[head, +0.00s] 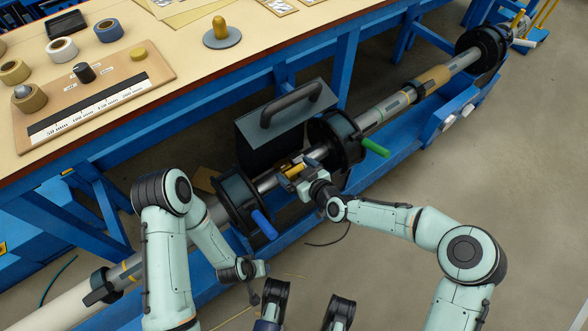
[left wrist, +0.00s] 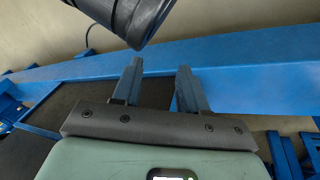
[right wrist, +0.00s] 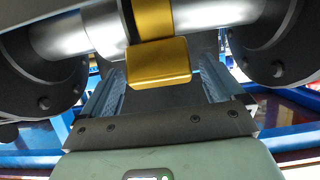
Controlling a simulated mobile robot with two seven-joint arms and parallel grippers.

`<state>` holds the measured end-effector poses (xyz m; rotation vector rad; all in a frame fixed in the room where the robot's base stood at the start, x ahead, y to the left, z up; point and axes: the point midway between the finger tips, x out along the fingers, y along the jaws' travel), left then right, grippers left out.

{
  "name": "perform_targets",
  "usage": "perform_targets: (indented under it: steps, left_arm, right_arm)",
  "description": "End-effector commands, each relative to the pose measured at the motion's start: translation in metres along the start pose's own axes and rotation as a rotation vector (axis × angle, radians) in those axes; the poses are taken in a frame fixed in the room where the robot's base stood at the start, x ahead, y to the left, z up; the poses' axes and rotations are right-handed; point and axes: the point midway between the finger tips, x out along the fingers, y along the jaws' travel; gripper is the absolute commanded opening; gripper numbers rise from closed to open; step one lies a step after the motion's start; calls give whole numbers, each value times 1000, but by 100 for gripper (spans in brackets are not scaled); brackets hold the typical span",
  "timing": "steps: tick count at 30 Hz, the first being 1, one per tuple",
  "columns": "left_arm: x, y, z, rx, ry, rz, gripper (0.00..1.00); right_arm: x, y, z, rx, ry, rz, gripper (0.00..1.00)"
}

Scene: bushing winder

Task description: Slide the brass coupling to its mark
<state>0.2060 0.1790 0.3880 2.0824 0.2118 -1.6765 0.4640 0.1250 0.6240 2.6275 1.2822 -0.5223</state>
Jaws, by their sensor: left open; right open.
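The brass coupling (head: 292,170) sits around the steel shaft between the blue-handled and green-handled black flanges. In the right wrist view its band (right wrist: 153,18) wraps the shaft and its block (right wrist: 160,63) shows between my right gripper's fingers (right wrist: 160,85). Those fingers stand apart on either side of the block, with gaps visible, so the gripper is open around it. In the head view my right gripper (head: 304,168) is at the coupling. My left gripper (left wrist: 158,85) is open and empty, near a blue rail. I cannot make out a mark for the coupling.
Black flanges with a blue handle (head: 264,224) and a green handle (head: 375,147) flank the coupling closely. A dark box with a handle (head: 285,120) stands behind the shaft. The workbench (head: 200,64) holds tape rolls and a labelled board (head: 130,110). Floor at right is clear.

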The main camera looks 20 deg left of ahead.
Motion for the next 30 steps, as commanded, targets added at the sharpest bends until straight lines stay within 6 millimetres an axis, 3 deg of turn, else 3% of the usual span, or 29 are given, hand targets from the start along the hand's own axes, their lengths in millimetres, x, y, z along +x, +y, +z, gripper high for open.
perform_targets:
  steps: [4, 13, 14, 20, 21, 30]
  left_arm:
    - [4, -4, 6, -4, -18, -8, 43]
    - [4, -5, 7, -5, -21, -10, 43]
    - [4, -5, 7, -5, -21, -9, 43]
    - [4, -5, 7, -5, -21, -9, 43]
    - [4, -5, 7, -5, -21, -9, 43]
    - [-11, 9, -7, 7, 21, 14, 43]
  right_arm:
    - [11, 0, 0, -1, 0, 0, 95]
    - [13, 0, 0, 0, -1, -1, 95]
    - [13, 0, 0, 0, -1, -1, 88]
    - [13, 0, 0, 0, 0, 0, 23]
    - [13, 0, 0, 0, 0, 0, 19]
    - [12, -35, -2, 0, 0, -5, 19]
